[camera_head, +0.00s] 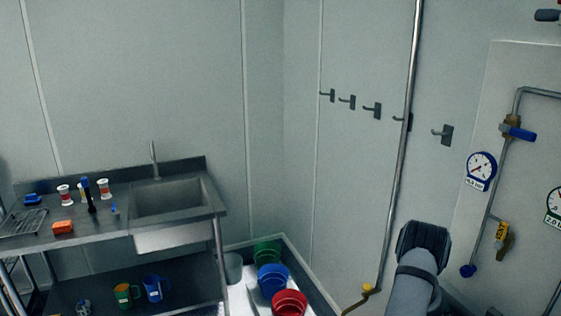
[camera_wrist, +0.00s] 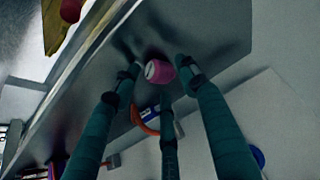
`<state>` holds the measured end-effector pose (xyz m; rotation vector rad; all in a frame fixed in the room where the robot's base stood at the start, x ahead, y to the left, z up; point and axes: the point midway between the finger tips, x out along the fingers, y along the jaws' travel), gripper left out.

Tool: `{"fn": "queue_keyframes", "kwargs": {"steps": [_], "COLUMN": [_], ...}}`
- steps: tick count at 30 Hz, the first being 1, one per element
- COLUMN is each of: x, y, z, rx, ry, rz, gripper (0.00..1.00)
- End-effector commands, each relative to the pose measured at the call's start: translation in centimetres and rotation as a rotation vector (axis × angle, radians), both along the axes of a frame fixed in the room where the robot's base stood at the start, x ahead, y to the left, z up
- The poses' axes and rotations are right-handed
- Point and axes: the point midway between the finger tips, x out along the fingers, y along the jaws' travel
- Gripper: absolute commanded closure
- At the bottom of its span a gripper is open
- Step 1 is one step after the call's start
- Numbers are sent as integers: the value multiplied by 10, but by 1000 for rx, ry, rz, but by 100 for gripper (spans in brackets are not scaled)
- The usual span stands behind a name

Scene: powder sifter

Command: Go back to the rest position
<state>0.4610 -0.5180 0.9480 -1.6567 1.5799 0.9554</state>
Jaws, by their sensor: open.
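My gripper (camera_wrist: 158,82) shows in the wrist view as dark teal fingers, spread apart and open. A small pink cylinder (camera_wrist: 162,71) with a pale round face appears in the gap between the fingertips; I cannot tell how far beyond them it is. The fingers do not appear closed on it. In the head view, part of my arm (camera_head: 417,270) stands at the lower right, in front of the wall; the gripper's fingers cannot be made out there.
A steel sink bench (camera_head: 110,217) stands at left, with cups on its lower shelf. Green, blue (camera_head: 272,280) and red (camera_head: 289,303) buckets sit on the floor. Wall hooks (camera_head: 372,110), a vertical pipe (camera_head: 404,130) and a gauge panel (camera_head: 520,65) are on the right.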

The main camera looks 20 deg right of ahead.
Motion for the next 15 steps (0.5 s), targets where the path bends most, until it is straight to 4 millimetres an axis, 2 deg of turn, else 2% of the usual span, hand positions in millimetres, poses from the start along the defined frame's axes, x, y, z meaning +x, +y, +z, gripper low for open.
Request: {"fn": "queue_keyframes", "kwargs": {"steps": [1, 4, 15], "x": [1, 0, -1], "y": [-1, 0, 6], "z": [14, 23, 28], "rx": [-3, -2, 0], "ry": [-2, -2, -1], "rz": [0, 0, -1], "gripper": [57, 57, 57]}}
